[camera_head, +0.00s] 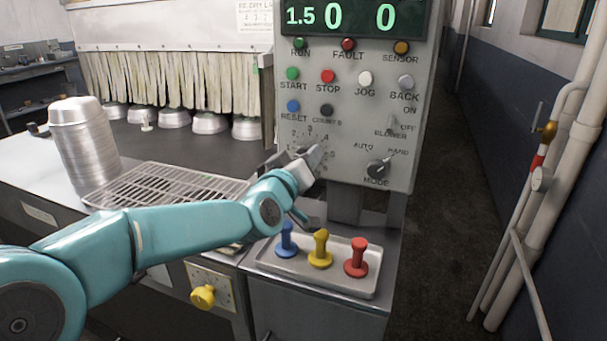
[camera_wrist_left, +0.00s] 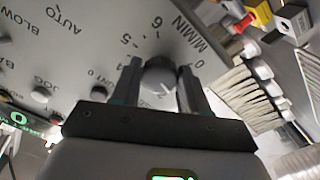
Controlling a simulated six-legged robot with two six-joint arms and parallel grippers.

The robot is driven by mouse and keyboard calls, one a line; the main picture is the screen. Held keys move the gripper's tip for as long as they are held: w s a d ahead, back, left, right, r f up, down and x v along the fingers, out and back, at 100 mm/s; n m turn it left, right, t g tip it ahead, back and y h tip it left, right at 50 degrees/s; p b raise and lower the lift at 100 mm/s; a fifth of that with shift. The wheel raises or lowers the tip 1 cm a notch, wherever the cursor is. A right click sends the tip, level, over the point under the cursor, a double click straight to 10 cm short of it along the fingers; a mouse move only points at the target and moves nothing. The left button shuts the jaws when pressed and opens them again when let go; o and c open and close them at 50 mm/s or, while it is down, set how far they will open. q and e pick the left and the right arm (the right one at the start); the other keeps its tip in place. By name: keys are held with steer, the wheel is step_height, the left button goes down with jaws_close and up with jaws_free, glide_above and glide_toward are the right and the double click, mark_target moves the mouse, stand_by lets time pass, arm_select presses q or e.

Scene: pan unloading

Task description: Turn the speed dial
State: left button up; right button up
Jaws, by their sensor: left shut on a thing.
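The speed dial (camera_wrist_left: 160,76) is a round dark knob with a pale pointer mark, on the grey control panel (camera_head: 345,115). In the left wrist view it sits between my two fingers, with numbers and "M/MIN" printed around it. In the head view my left gripper (camera_head: 308,158) reaches the panel's lower left and covers the dial, leaving some scale numbers visible above it. My left gripper is shut on the dial's sides. My right gripper is in neither view.
The display (camera_head: 350,17) reads 1.5, 0 and 0. The mode knob (camera_head: 379,168) is right of my gripper. Below, a tray (camera_head: 272,262) holds blue, yellow and red pegs. A wire rack (camera_head: 165,187) and stacked metal pans (camera_head: 85,150) stand left.

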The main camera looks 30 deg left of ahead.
arm_select(q)
steer(key=shift+n+b, duration=2.25)
steer(key=shift+n, duration=1.45)
steer(key=shift+r, duration=0.1)
steer(key=o, duration=1)
steer(key=p+v, duration=0.2)
steer(key=v, duration=1.4)
steer(key=shift+s+d, duration=0.15)
steer(key=shift+s, duration=0.05)
